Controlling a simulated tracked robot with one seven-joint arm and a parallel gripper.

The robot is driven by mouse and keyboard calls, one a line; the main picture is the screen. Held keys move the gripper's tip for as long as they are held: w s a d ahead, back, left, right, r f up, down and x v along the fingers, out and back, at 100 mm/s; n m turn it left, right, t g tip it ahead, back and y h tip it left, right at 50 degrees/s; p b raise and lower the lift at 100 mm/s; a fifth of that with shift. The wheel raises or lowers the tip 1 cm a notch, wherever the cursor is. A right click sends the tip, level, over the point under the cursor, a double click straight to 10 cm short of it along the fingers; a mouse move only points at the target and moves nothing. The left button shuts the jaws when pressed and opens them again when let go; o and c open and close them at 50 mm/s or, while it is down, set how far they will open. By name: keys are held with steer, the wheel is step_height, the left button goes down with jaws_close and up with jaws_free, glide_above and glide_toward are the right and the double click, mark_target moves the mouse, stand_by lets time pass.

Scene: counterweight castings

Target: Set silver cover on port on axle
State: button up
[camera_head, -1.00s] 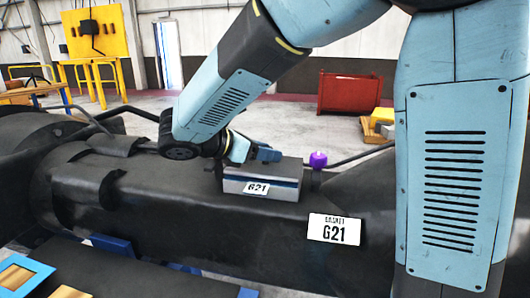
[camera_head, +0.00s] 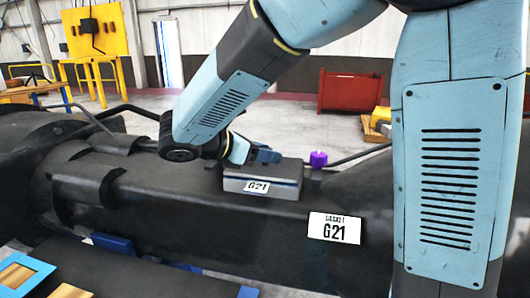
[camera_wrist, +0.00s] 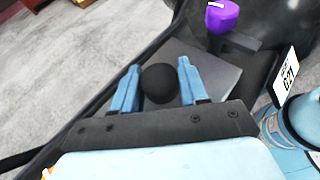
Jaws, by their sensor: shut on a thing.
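The silver cover (camera_head: 262,187) is a grey box with a G21 label on its front side. It sits on top of the dark axle (camera_head: 190,215) in the head view, and no gap shows under it. In the wrist view the cover's flat grey top (camera_wrist: 215,75) lies below my fingers. My gripper (camera_head: 262,156) is at the cover's top. In the wrist view its two blue fingers (camera_wrist: 159,85) are on either side of a round black knob (camera_wrist: 160,83), shut on it. The port is not visible; I cannot tell what lies under the cover.
A purple piece (camera_head: 318,159) stands just right of the cover. A white tag G21 (camera_head: 335,228) is on the axle's front face. Pipes run along behind. A blue-framed panel (camera_head: 22,274) lies at the lower left. A red bin (camera_head: 348,92) stands on the floor behind.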

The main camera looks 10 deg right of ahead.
steer(key=shift+f, duration=0.25)
steer(key=o, duration=1.1)
steer(key=shift+o, duration=0.2)
